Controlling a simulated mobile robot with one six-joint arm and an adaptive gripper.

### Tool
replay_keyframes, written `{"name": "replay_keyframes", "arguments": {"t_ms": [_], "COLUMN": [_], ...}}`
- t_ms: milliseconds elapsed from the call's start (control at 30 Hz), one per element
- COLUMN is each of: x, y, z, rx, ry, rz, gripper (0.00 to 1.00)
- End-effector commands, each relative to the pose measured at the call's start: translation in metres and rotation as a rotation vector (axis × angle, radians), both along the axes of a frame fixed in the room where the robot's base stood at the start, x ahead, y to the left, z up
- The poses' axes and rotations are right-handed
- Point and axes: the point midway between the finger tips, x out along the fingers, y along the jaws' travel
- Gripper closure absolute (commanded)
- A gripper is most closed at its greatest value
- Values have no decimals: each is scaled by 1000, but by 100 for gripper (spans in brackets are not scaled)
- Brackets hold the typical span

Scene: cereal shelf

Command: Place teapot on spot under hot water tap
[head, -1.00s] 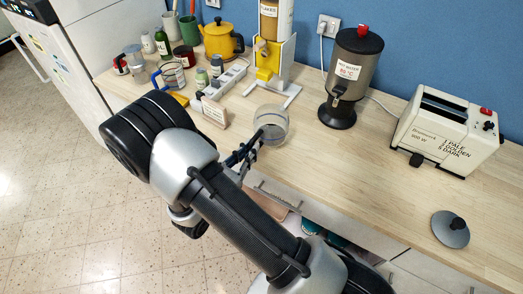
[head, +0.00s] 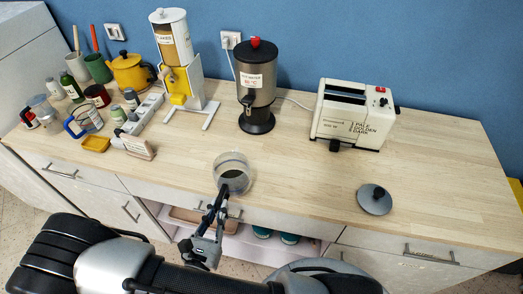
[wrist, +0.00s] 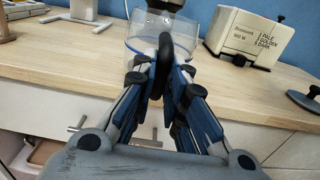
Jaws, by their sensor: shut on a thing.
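The clear glass teapot (head: 236,160) is lidless, with a dark handle. My gripper (head: 221,197) is shut on that handle, also seen in the wrist view (wrist: 166,72). The teapot is upright near the counter's front edge; I cannot tell if it touches the wood. In the wrist view the teapot's glass wall (wrist: 196,38) is partly hidden by the fingers. The hot water dispenser (head: 257,82) with a red knob stands behind the teapot, slightly right. Its tap (head: 247,101) faces forward over a dark round base (head: 257,122).
A grey lid (head: 374,202) with a black knob lies on the right. A toaster (head: 352,115) stands behind it. A cereal dispenser (head: 178,65), yellow kettle (head: 130,73) and several small items stand left. The counter (head: 290,165) between teapot and toaster is clear.

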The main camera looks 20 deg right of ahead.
Motion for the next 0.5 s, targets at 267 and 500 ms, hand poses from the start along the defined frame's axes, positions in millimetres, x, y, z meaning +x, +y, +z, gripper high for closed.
{"name": "replay_keyframes", "arguments": {"t_ms": [267,500], "x": [49,93], "y": [-40,-71], "z": [-1,0], "rx": [0,1], "ry": [-3,-4], "rz": [-11,-8], "gripper": [100,100]}}
